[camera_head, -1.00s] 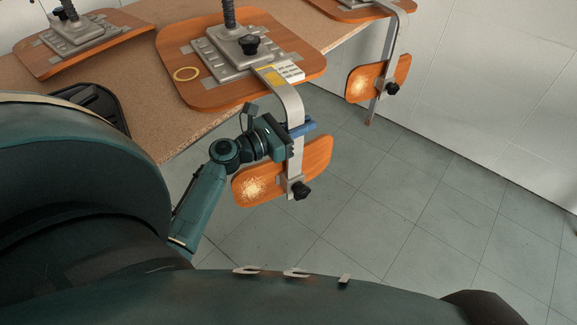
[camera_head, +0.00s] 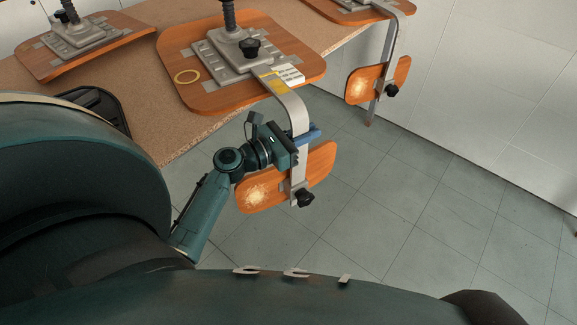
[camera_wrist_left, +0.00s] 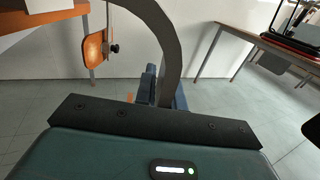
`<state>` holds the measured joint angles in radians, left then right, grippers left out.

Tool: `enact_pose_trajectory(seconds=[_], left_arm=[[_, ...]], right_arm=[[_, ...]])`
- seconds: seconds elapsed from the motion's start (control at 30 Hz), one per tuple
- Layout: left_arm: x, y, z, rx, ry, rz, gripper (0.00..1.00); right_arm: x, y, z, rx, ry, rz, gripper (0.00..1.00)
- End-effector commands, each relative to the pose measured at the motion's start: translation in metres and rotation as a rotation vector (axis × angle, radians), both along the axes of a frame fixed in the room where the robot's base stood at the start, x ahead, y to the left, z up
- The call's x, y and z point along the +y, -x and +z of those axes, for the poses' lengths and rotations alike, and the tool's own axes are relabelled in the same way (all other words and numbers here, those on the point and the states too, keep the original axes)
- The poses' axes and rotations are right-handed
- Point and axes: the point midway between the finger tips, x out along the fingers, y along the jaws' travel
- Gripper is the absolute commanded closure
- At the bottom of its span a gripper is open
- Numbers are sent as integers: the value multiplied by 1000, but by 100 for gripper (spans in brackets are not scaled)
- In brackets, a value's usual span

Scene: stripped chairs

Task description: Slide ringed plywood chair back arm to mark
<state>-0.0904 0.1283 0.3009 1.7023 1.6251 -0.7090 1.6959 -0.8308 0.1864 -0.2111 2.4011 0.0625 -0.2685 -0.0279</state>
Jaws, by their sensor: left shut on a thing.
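The ringed chair's plywood seat (camera_head: 215,97) lies upside down on the bench, with a yellow ring (camera_head: 187,76) on its left part. Its flat metal back arm (camera_head: 292,106) comes out of the seat mechanism (camera_head: 232,62), bends down past the bench edge and carries the plywood backrest (camera_head: 317,170) with a black knob (camera_head: 304,197). A yellow patch (camera_head: 273,82) shows on the arm beside a white label (camera_head: 291,75). My left gripper (camera_head: 304,138) is shut on the back arm below its bend. The arm also shows in the left wrist view (camera_wrist_left: 172,50) between the blue fingers. My right gripper is out of view.
The chipboard bench (camera_head: 150,118) bears a second chair (camera_head: 85,42) at left and a third at the far right, whose backrest (camera_head: 376,82) hangs over the edge. A black tray-like part (camera_head: 95,104) lies at left. The tiled floor (camera_head: 420,220) is clear at right.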

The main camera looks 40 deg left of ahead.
Motion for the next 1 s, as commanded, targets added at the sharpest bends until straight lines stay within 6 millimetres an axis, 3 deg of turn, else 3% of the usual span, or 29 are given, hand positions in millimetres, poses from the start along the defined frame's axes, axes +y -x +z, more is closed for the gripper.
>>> enact_pose_trajectory(seconds=[0.67, 0.7, 1.0], left_arm=[[-20, 9, -1, 3, 1, -2, 100], [-20, 9, -1, 2, 0, -1, 88], [-19, 9, -1, 1, 0, -1, 63]], right_arm=[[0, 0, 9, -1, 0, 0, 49], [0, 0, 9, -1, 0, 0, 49], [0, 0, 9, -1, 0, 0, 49]])
